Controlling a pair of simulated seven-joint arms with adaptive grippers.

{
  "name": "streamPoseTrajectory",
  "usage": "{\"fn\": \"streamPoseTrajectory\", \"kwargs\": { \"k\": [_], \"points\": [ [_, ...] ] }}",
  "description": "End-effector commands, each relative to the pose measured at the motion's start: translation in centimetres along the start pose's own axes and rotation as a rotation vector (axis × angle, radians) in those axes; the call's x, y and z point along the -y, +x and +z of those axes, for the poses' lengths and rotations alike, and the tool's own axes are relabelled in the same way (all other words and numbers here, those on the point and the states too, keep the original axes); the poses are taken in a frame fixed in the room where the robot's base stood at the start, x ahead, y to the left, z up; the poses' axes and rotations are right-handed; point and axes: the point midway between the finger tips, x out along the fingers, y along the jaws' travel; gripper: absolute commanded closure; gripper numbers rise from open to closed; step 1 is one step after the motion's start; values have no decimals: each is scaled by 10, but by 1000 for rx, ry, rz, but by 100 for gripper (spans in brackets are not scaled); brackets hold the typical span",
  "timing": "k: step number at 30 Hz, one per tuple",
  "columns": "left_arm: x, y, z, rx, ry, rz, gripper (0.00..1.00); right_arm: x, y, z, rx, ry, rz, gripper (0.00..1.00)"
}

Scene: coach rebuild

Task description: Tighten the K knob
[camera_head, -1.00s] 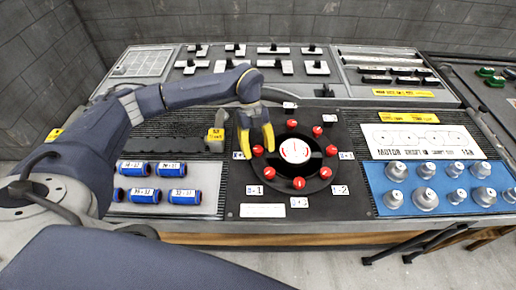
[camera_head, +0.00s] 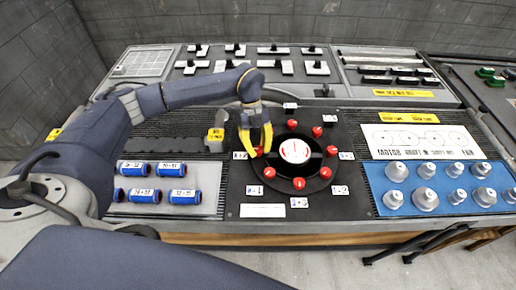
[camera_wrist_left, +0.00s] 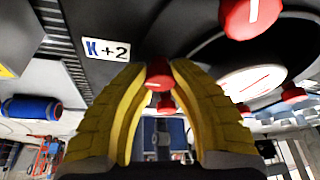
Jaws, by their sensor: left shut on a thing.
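The K knob (camera_wrist_left: 160,75) is a small red knob beside a white label reading K+2 (camera_wrist_left: 107,49) in the left wrist view. My left gripper (camera_wrist_left: 160,78) has yellow fingers, one on each side of this knob, and is shut on it. In the head view the left gripper (camera_head: 257,150) sits at the left of the round black dial panel (camera_head: 292,184), and the fingers partly hide the knob. The label also shows in the head view (camera_head: 240,155). My right gripper is not in view.
Several other red knobs ring a white-faced gauge (camera_head: 295,151); one red knob (camera_head: 269,171) is close below the gripper. Blue cylinders (camera_head: 185,197) lie on a grey tray at left. Silver knobs (camera_head: 427,169) stand on a blue panel at right.

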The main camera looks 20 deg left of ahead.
Motion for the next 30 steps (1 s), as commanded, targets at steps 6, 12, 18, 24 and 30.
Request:
{"fn": "streamPoseTrajectory", "kwargs": {
  "k": [6,12,18,24,30],
  "points": [
    [0,2,-2,-4,28,15,100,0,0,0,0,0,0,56],
    [0,2,-2,-4,98,44,100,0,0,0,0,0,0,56],
    [0,1,-2,-4,245,107,100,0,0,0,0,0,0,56],
    [0,1,-3,-5,423,180,100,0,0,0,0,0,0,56],
    [0,2,-3,-6,600,254,100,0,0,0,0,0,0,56]
  ]
}}
